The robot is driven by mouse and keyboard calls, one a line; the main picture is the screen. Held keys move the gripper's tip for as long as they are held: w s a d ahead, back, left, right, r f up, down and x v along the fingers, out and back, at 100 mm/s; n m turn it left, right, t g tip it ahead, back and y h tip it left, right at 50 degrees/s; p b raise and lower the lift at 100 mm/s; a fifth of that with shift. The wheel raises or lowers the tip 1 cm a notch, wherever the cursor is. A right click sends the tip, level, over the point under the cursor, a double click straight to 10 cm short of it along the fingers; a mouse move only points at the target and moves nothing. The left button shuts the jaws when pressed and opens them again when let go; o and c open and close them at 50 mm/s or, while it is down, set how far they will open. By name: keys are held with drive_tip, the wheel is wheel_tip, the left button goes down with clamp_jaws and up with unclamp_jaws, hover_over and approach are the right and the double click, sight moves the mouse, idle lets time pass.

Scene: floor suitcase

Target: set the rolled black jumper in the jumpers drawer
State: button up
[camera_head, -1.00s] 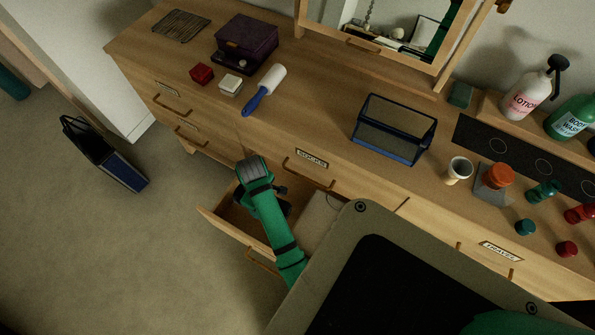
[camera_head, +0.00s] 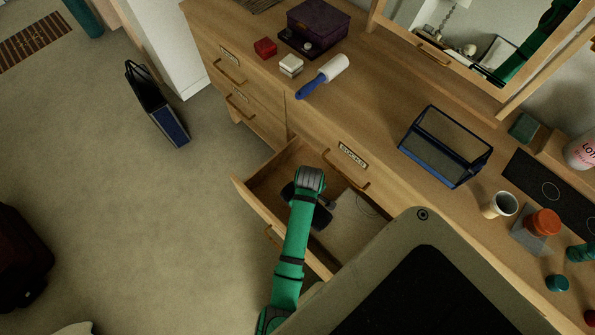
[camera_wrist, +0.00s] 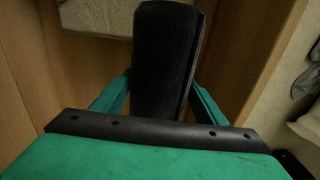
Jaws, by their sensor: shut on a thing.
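The rolled black jumper (camera_wrist: 165,50) stands out between the two green fingers of my gripper (camera_wrist: 160,88) in the wrist view, and the fingers are shut on it. In the head view my gripper is over the open drawer (camera_head: 262,185), mostly hidden beneath my wrist. Dark shapes beside the wrist show there, but I cannot tell jumper from gripper. Wooden drawer walls flank the jumper in the wrist view. I cannot see whether it touches the drawer floor. The open drawer's label is not in view.
The drawer above, labelled socks (camera_head: 352,155), is shut. A pale flat thing (camera_head: 352,222) lies in the open drawer's right part. The dresser top holds a lint roller (camera_head: 325,75), a mesh caddy (camera_head: 445,147) and a purple box (camera_head: 318,25). A blue bag (camera_head: 158,105) stands on the floor.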

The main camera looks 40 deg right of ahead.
drive_tip(key=shift+w+d+f, duration=0.3)
drive_tip(key=shift+w+f, duration=0.15)
drive_tip(key=shift+w, duration=0.5)
drive_tip(key=shift+w+d+f, duration=0.25)
drive_tip(key=shift+w+f, duration=0.2)
drive_tip(key=shift+w, duration=0.45)
drive_tip(key=shift+w+d+f, duration=0.3)
drive_tip(key=shift+w+f, duration=0.15)
drive_tip(key=shift+w, duration=0.5)
drive_tip(key=shift+w+d+f, duration=0.2)
drive_tip(key=shift+w+f, duration=0.65)
drive_tip(key=shift+f, duration=0.15)
drive_tip(key=shift+w+d+f, duration=0.2)
drive_tip(key=shift+w+f, duration=0.65)
drive_tip(key=shift+f, duration=0.15)
drive_tip(key=shift+w+d+f, duration=0.2)
drive_tip(key=shift+w+f, duration=0.65)
drive_tip(key=shift+f, duration=0.15)
drive_tip(key=shift+s+f, duration=0.1)
drive_tip(key=shift+f, duration=1.4)
drive_tip(key=o, duration=1.3)
drive_tip(key=shift+f, duration=0.1)
drive_tip(key=shift+o, duration=0.2)
wheel_tip(320, 180, up, 12)
drive_tip(key=shift+a, duration=0.1)
